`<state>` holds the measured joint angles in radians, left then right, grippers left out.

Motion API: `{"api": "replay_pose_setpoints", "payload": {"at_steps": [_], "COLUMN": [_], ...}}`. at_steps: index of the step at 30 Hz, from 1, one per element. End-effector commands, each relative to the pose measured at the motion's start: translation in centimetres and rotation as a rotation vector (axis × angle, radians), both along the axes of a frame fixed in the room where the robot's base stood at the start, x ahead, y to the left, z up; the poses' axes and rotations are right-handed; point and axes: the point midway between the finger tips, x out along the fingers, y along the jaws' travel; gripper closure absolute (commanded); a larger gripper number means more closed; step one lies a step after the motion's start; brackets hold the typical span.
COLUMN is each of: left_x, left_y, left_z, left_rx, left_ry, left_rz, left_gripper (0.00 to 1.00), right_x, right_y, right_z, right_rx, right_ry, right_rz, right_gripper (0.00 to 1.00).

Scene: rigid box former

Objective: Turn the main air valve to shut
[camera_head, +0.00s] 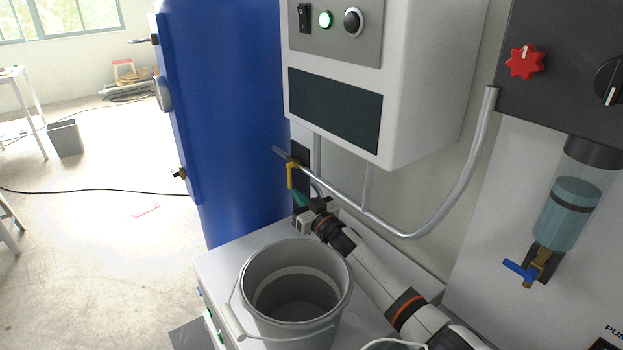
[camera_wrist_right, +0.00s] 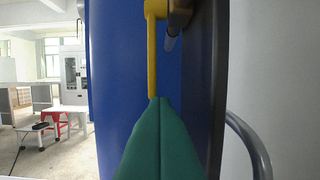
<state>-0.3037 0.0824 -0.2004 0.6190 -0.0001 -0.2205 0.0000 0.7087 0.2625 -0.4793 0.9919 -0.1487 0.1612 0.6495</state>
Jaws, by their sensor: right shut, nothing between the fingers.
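The air valve has a yellow lever (camera_head: 290,176) on the grey pipe beside the blue tank. The lever hangs down, crosswise to the pipe. My left gripper is not in view.
A grey bucket (camera_head: 292,290) stands on the white cabinet top (camera_head: 222,262), left of my right arm. A white control box (camera_head: 425,75) hangs above the arm. The grey pipe (camera_head: 411,234) curves close by. The blue tank (camera_head: 228,110) stands left of the valve.

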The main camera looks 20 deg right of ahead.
Motion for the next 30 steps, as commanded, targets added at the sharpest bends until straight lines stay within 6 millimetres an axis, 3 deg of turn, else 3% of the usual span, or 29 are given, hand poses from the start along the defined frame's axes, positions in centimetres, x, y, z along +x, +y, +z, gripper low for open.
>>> {"api": "replay_pose_setpoints", "payload": {"at_steps": [1,11,14,21,30], "left_x": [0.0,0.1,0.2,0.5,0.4], "left_y": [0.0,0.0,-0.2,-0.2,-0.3], "left_z": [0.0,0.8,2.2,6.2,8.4], "left_rx": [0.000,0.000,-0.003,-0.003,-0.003], "left_ry": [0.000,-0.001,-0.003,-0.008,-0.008], "left_rz": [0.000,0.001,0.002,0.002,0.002], "left_gripper": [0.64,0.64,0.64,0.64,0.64], "right_x": [0.0,-0.6,-1.8,-6.7,-11.1], "right_y": [0.8,0.7,0.2,-2.2,-4.1], "right_z": [0.5,0.7,0.7,0.0,-1.1], "right_rx": [0.004,0.005,0.006,0.005,0.005], "right_ry": [-0.008,-0.010,-0.006,-0.001,-0.004], "right_rz": [0.012,0.015,0.014,0.005,-0.001], "right_gripper": [1.00,1.00,1.00,1.00,1.00]}}
